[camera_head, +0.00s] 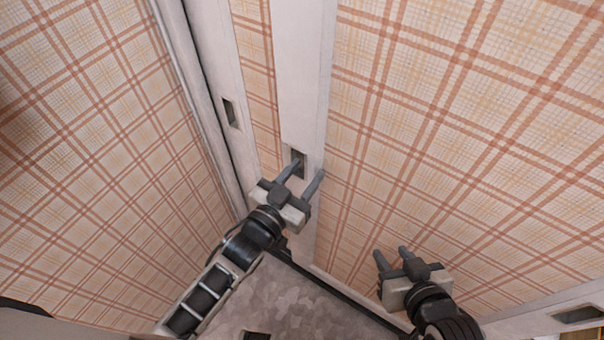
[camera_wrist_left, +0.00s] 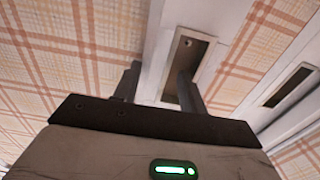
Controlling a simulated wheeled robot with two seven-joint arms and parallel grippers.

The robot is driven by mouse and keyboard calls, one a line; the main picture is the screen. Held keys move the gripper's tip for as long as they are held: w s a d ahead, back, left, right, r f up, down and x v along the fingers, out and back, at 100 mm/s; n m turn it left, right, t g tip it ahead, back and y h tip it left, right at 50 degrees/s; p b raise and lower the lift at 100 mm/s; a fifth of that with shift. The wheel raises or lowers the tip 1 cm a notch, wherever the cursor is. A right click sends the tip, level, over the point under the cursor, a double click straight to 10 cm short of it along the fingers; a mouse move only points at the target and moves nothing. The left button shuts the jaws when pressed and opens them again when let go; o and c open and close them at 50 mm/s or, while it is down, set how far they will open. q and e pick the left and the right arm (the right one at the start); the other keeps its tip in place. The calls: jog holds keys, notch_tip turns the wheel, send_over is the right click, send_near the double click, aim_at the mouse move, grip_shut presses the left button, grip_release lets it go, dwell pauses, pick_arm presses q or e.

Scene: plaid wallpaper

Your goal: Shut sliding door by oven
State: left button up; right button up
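A sliding door with plaid panels has a white vertical frame (camera_head: 303,75) and a dark recessed pull (camera_head: 298,155); the pull also shows in the left wrist view (camera_wrist_left: 184,68). My left gripper (camera_head: 308,167) is open, its fingers apart. One finger reaches at or into the pull; the other is beside it over the frame. Contact cannot be told. The fingers also show in the wrist view (camera_wrist_left: 158,85). My right gripper (camera_head: 391,254) is open and empty in front of the plaid panel on the right, apart from the pull. No oven is in view.
A second white frame with a recessed pull (camera_head: 230,113) stands to the left, next to a plaid wall (camera_head: 90,160). Another recess (camera_head: 578,314) is at the lower right. Grey patterned floor (camera_head: 285,305) shows below.

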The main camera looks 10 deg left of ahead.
pick_arm(q)
jog(key=v, duration=1.6)
jog(key=shift+b, duration=0.3)
